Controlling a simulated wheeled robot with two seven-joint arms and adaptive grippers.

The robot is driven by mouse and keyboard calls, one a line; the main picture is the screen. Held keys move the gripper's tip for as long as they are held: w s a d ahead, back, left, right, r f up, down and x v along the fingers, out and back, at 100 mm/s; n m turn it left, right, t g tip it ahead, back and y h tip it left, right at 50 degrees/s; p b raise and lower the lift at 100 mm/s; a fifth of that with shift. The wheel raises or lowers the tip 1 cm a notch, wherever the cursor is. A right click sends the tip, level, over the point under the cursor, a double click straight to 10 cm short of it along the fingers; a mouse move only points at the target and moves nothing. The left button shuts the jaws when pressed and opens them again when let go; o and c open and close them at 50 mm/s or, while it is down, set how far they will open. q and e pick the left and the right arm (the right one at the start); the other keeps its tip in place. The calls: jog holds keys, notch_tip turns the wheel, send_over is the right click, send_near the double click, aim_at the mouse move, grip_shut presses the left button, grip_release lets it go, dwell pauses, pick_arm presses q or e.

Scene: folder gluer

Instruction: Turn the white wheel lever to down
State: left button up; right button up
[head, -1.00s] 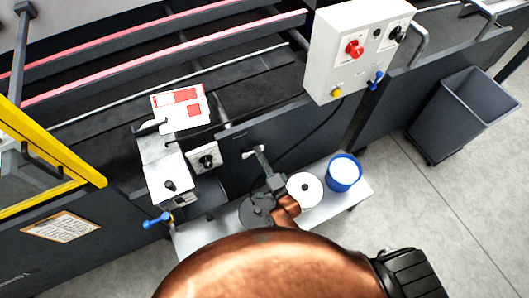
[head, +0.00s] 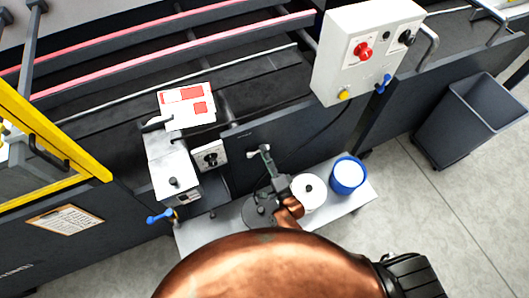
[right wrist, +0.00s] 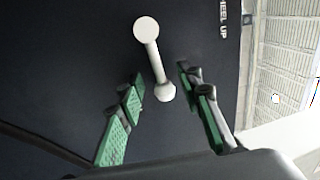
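The white wheel lever (head: 253,155) is on a dark upright panel of the machine. In the right wrist view it is a white rod (right wrist: 155,62) with a round knob at each end, running slightly slanted. My right gripper (head: 267,170) is close in front of the panel at the lever. In the right wrist view my right gripper (right wrist: 161,78) is open, its green-padded fingers on either side of the lever's nearer end, with gaps on both sides. My left gripper is not in view.
A label reading "WHEEL UP" (right wrist: 223,18) is on the panel beside the lever. A control box (head: 365,50) is above right; a grey bin (head: 468,120) stands on the floor.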

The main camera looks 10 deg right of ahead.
jog(key=v, duration=1.1)
jog(key=shift+s, duration=0.35)
jog(key=shift+d+f, duration=0.1)
